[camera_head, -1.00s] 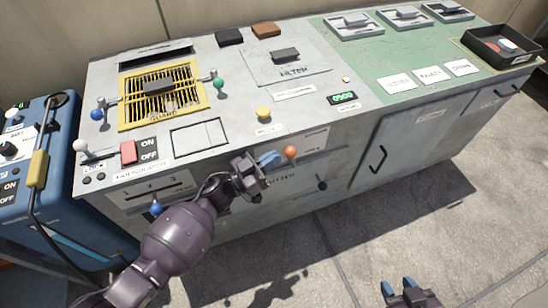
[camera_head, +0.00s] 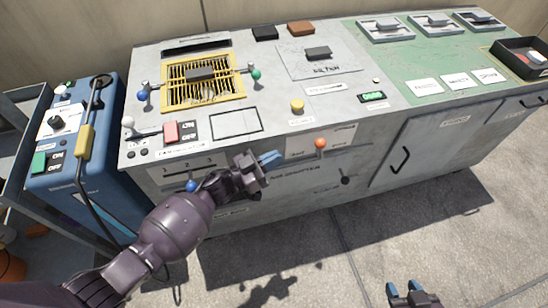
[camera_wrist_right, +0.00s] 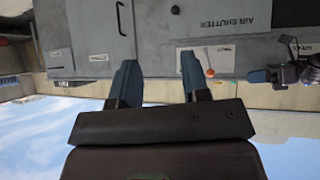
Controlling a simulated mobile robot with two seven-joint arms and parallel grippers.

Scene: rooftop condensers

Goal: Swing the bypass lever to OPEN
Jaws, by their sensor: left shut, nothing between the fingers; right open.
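A lever with an orange ball knob (camera_head: 320,143) stands at the top edge of the cabinet's front, by a pale label plate. I cannot read its label surely enough to call it the bypass lever. It also shows in the upside-down right wrist view (camera_wrist_right: 209,72), near the words AIR SHUTTER. My left gripper (camera_head: 271,158) is shut and empty, with blue fingertips left of the orange knob and apart from it. My right gripper (camera_head: 404,288) is open and empty, low over the floor in front of the cabinet. Its spread fingers show in the wrist view (camera_wrist_right: 160,82).
The grey cabinet (camera_head: 420,165) carries other controls: a blue-knobbed lever (camera_head: 191,186), a yellow button (camera_head: 297,105), a red switch (camera_head: 171,131) and a yellow guard (camera_head: 203,82). A blue unit (camera_head: 110,190) stands at the left. The floor in front is clear.

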